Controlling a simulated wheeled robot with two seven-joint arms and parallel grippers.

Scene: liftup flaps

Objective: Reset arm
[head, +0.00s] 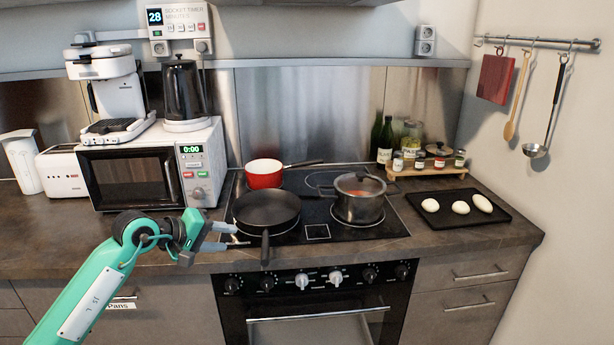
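My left arm comes in from the lower left, and its gripper (235,237) is at the front edge of the counter, left of the frying pan's handle. Its two fingers point right and stand apart with a gap between them. Nothing shows between the fingers. The black frying pan (267,208) sits on the front left of the cooktop, just beyond the fingertips. I cannot tell whether a finger touches the cooktop or the counter. My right gripper does not show.
A lidded steel pot (359,204) and a red saucepan (264,174) stand on the cooktop (317,231). A microwave (150,170) is behind my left gripper. A black tray (458,208) holds white egg-like items. The oven (316,310) and drawers are below. Utensils hang at right.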

